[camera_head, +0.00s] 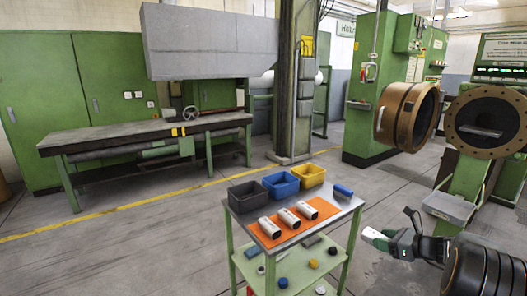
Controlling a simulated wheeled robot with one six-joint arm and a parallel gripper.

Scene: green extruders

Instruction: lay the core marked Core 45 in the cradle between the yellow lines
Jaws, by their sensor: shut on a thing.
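My gripper (392,241) is at the right, beyond the trolley's right edge and above the floor. It is shut on a small whitish piece (376,237), which sticks out to the left; no marking on it can be read. Three white cylinders, a left one (269,227), a middle one (289,217) and a right one (306,209), lie in a row on an orange mat (318,203). Their labels are too small to read, so I cannot tell which is Core 45. Small yellow marks (178,132) show on the front edge of the long bench (110,134); I cannot make out a cradle there.
The green trolley (349,205) carries a dark bin (249,195), a blue bin (281,185), a yellow bin (308,175) and a blue item (343,190). Its lower shelf holds small parts. Green machines (378,120) stand at the right. Floor is open between bench and trolley.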

